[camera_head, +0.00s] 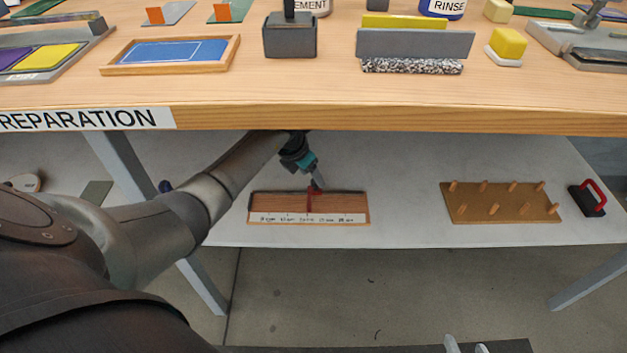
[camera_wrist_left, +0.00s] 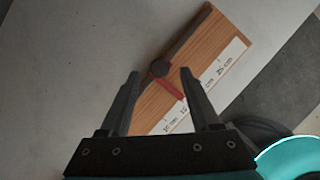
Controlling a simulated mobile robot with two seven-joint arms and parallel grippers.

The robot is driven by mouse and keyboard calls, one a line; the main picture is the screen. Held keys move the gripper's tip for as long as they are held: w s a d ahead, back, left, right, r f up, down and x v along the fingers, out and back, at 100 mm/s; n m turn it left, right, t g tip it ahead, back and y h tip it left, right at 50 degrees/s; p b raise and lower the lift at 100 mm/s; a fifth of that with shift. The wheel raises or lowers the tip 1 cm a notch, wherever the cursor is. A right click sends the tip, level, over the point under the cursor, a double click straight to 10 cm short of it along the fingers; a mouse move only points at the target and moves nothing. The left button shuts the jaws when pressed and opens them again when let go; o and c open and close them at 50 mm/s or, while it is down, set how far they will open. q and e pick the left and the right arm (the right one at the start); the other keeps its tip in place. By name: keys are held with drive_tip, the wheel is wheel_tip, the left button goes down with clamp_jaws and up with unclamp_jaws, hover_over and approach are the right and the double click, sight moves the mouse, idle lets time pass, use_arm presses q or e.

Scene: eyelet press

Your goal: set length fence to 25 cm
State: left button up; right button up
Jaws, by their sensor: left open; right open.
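The length fence is a wooden board (camera_head: 348,203) with a white centimetre scale (camera_head: 306,219), lying on the lower shelf. It also shows in the left wrist view (camera_wrist_left: 205,42), where the 25 cm mark is at the upper right. My right gripper (camera_head: 466,346) is open and empty at the bottom edge.
A peg board (camera_head: 500,207) and a red-handled block (camera_head: 588,198) lie further right on the lower shelf (camera_head: 405,190). The wooden tabletop (camera_head: 300,95) overhangs the shelf, and my left arm reaches beneath it. The shelf between fence and peg board is clear.

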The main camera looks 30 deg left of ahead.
sight(315, 195)
use_arm(q)
drive_tip(key=shift+w+f+b, duration=0.25)
drive_tip(key=shift+f+b, duration=0.2)
drive_tip(key=shift+f, duration=0.2)
drive_tip(key=shift+w+d+f+b, duration=0.1)
drive_tip(key=shift+w+f+b, duration=0.1)
drive_tip(key=shift+f+b, duration=0.25)
use_arm(e)
drive_tip(key=shift+w+a+r+t+y, duration=0.1)
drive_tip(key=shift+w+a+t+y, duration=0.2)
drive_tip(key=shift+a+t, duration=0.25)
drive_tip(key=shift+w+a+r+t+y, duration=0.1)
drive_tip(key=shift+w+a+t+y, duration=0.2)
drive_tip(key=shift+a+t, duration=0.25)
drive_tip(key=shift+w+a+r+t+y, duration=0.1)
drive_tip(key=shift+w+a+t+y, duration=0.25)
drive_tip(key=shift+a, duration=0.3)
use_arm(q)
drive_tip(key=shift+f, duration=0.1)
use_arm(e)
drive_tip(key=shift+s, duration=0.1)
use_arm(q)
clamp_jaws()
